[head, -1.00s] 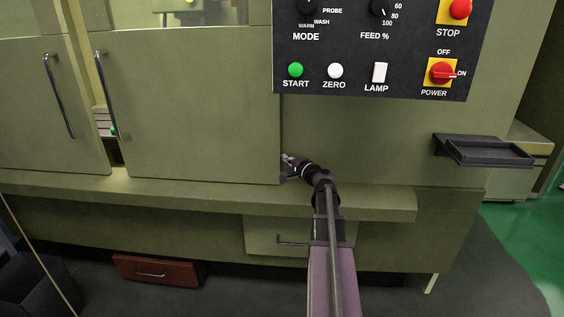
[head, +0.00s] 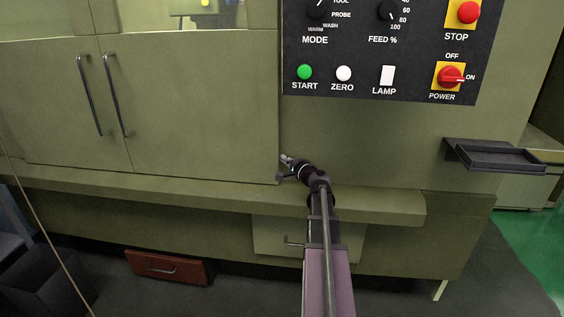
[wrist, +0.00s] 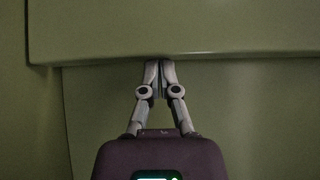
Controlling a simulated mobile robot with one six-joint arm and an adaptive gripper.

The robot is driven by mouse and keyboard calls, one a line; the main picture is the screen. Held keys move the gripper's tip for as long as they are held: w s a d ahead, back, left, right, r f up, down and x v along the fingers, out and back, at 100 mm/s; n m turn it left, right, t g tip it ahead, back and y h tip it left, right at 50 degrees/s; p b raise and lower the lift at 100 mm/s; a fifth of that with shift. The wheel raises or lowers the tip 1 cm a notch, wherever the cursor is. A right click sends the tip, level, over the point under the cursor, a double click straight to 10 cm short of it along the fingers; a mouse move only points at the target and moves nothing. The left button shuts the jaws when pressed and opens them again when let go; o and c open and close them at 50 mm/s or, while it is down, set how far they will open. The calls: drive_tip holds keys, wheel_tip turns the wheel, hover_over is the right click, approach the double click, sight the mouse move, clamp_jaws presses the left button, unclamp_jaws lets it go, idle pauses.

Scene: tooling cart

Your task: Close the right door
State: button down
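The right door (head: 205,105) is a large olive-green panel with a glass window at its top and a long upright handle (head: 116,95) near its left edge. Its left edge meets the left door (head: 45,110), with only a thin seam showing between them in the head view. My gripper (head: 284,158) is at the lower part of the right door's right edge. In the wrist view my gripper (wrist: 160,65) has its fingers together with nothing visible held, and the tips are at the edge of a green panel. Whether they touch it I cannot tell.
A black control panel (head: 380,88) with knobs and buttons is above right of my arm. A ledge (head: 380,207) runs below the doors. A dark tray (head: 492,155) juts out at right. A red drawer (head: 168,267) is low at left.

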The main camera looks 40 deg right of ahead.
drive_tip(key=shift+w+a, duration=0.15)
drive_tip(key=s+d, duration=0.2)
drive_tip(key=s, duration=1.1)
drive_tip(key=shift+s+d, duration=0.15)
drive_tip(key=shift+d, duration=0.1)
